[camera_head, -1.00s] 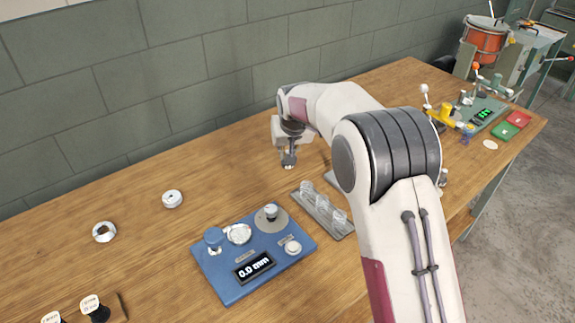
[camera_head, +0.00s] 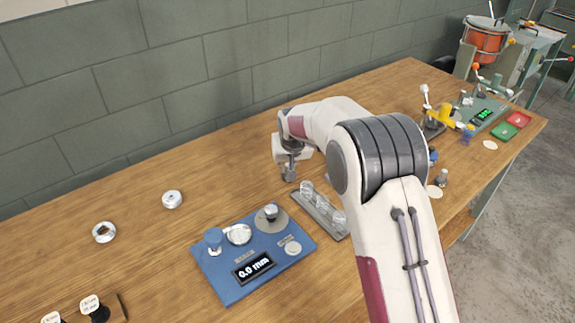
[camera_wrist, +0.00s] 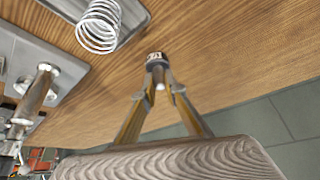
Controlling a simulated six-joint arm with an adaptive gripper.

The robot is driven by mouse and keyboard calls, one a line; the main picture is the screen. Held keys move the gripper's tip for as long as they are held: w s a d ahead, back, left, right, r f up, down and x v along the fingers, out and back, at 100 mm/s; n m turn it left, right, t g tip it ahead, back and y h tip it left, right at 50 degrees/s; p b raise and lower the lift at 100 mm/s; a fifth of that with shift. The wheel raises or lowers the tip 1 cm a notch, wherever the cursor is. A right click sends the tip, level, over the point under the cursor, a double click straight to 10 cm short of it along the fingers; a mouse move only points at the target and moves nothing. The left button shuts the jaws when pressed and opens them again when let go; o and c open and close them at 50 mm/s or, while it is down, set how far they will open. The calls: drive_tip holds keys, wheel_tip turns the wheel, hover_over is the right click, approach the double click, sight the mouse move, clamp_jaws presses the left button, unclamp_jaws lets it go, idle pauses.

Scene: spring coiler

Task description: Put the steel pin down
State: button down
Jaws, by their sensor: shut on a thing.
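My gripper (camera_head: 290,174) hangs pointing down over the bare wood behind the row of springs. In the wrist view its fingers (camera_wrist: 158,88) are closed on the steel pin (camera_wrist: 156,58), a short piece with a dark, marked end. Most of the pin is hidden between the fingers, and I cannot tell whether its lower end touches the table. In the head view the pin is too small to make out.
A grey tray (camera_head: 333,233) with several clear-looking coils stands just in front of my gripper; one spring (camera_wrist: 98,27) shows in the wrist view. A blue gauge board (camera_head: 222,284) reads 0.0 mm. Two metal rings (camera_head: 172,199) lie left. Bare wood (camera_head: 235,165) lies left of my gripper.

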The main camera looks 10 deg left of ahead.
drive_tip(key=shift+f, duration=0.1)
drive_tip(key=c, duration=2.1)
unclamp_jaws()
drive_tip(key=shift+r, duration=0.2)
drive_tip(key=shift+v, duration=5.95)
drive_tip(key=shift+r, duration=0.1)
